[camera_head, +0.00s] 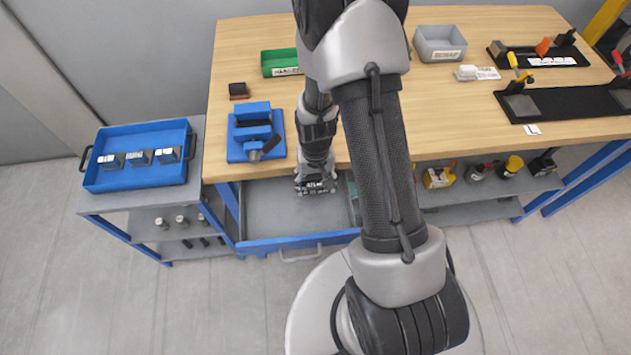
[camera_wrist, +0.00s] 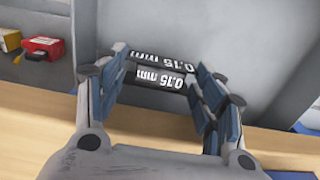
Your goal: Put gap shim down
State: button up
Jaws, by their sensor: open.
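In the head view my gripper (camera_head: 316,184) reaches down into the open drawer (camera_head: 265,205) under the workbench. The grey drawer floor (camera_wrist: 220,35) shows behind the shim in the wrist view. The shim is hard to make out in the head view.
The workbench (camera_head: 460,105) edge is close behind my gripper. A blue vise (camera_head: 255,130) and green bin (camera_head: 281,63) stand on it. A blue tray (camera_head: 137,178) with metal blocks is at left. The left part of the drawer is clear. A red item (camera_wrist: 42,48) shows in the wrist view.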

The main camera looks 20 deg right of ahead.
notch_tip(320, 180, up, 12)
jog(key=p, duration=0.4)
notch_tip(320, 180, up, 10)
jog(key=t, duration=0.1)
send_over(316, 185)
jog(key=a, duration=0.2)
jog(key=s+a+r+n+t, duration=0.1)
jog(key=s+a+r, duration=0.1)
jog(key=s+r, duration=0.6)
jog(key=s+a+r+n+t, duration=0.2)
jog(key=s+r, duration=0.6)
jog(key=shift+r+n+t, duration=0.3)
jog(key=shift+r, duration=0.05)
jog(key=shift+f+b, duration=0.1)
jog(key=shift+b, duration=0.2)
jog(key=shift+f, duration=0.15)
